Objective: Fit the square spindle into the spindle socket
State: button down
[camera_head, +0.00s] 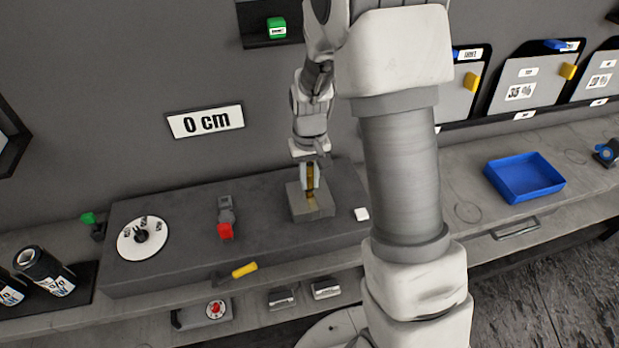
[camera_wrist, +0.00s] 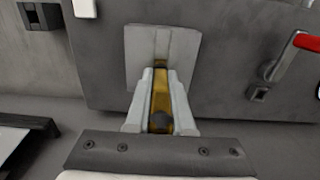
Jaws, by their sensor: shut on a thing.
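My gripper (camera_head: 309,184) points down over the grey block (camera_head: 311,211) on the dark bench top. It is shut on the brass-coloured square spindle (camera_head: 310,172), which stands roughly upright between the fingers. In the wrist view the spindle (camera_wrist: 160,100) lies between the two pale fingers (camera_wrist: 160,80), its far end against the block (camera_wrist: 140,45). A groove or recess shows on the block just beyond that end. The socket opening is mostly hidden, and I cannot tell whether the spindle's end is inside it or only above it.
A red-handled lever (camera_head: 225,230) and a white dial (camera_head: 142,238) stand left of the block. A yellow-handled tool (camera_head: 244,270) is at the front edge. A blue tray (camera_head: 524,178) sits far right.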

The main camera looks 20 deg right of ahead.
jog(key=shift+f+b, duration=0.3)
jog(key=shift+f, duration=0.15)
jog(key=c, duration=0.7)
grip_release()
jog(key=shift+r, duration=0.1)
notch_tip(320, 180, up, 17)
jog(key=shift+r, duration=0.2)
jog(key=s+r+t, duration=0.2)
jog(key=s+r, duration=0.1)
jog(key=s, duration=0.7)
jog(key=s+r+t, duration=0.3)
jog(key=s, duration=0.7)
jog(key=shift+s+r+t, duration=0.2)
jog(key=shift+r+t, duration=0.1)
jog(key=shift+r, duration=0.1)
